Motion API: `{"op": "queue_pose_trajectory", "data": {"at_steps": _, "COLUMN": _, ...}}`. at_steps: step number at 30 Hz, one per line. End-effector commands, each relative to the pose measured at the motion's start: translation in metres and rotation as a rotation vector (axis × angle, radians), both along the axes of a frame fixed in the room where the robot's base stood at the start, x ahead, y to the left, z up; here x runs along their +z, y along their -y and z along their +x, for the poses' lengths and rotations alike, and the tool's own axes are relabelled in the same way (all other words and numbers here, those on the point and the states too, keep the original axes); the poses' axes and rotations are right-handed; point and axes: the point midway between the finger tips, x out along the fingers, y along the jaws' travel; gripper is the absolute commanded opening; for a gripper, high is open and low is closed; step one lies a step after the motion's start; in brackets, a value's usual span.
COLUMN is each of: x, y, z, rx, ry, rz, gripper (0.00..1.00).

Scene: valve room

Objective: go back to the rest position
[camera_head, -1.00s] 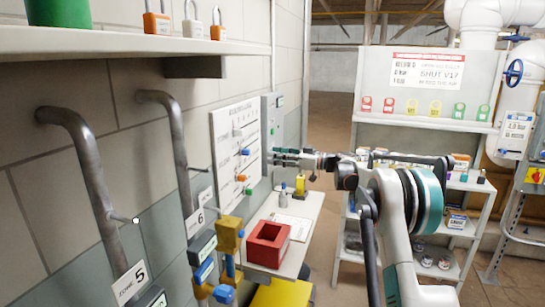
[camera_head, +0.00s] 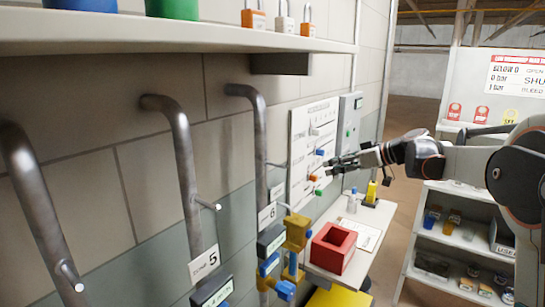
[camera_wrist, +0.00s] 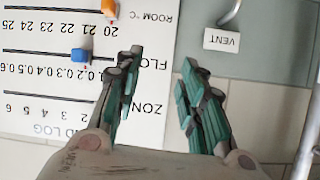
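My gripper (camera_head: 331,166) is at the end of my outstretched arm, in front of the white slider board (camera_head: 299,127) on the wall. In the wrist view my gripper (camera_wrist: 160,58) is open, with its two green-padded fingers apart and nothing between them. The board (camera_wrist: 30,75) shows upside down there, at the left. A blue slider knob (camera_wrist: 80,55) and an orange slider knob (camera_wrist: 108,8) sit on its scales, left of the fingers and apart from them.
A red open box (camera_head: 334,248) and a yellow-and-black item (camera_head: 371,193) stand on a small table below the board. Grey bent pipes (camera_head: 180,150) run along the wall at left. A shelf (camera_head: 200,38) with padlocks juts out above. A white rack (camera_head: 455,240) stands at right.

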Motion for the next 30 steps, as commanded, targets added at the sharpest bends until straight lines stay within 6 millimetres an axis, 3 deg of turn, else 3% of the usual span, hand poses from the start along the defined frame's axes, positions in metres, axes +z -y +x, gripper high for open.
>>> {"op": "queue_pose_trajectory", "data": {"at_steps": 4, "x": -0.001, "y": -0.020, "z": -0.050, "rx": -0.027, "ry": -0.077, "rz": -0.094, "gripper": 0.37}}
{"op": "queue_pose_trajectory", "data": {"at_steps": 12, "x": -0.014, "y": -0.036, "z": -0.145, "rx": -0.102, "ry": -0.186, "rz": -0.272, "gripper": 0.37}}
{"op": "queue_pose_trajectory", "data": {"at_steps": 24, "x": -0.051, "y": -0.028, "z": -0.290, "rx": -0.268, "ry": -0.277, "rz": -0.504, "gripper": 0.37}}
{"op": "queue_pose_trajectory", "data": {"at_steps": 30, "x": -0.072, "y": -0.019, "z": -0.354, "rx": -0.434, "ry": -0.328, "rz": -0.509, "gripper": 0.37}}
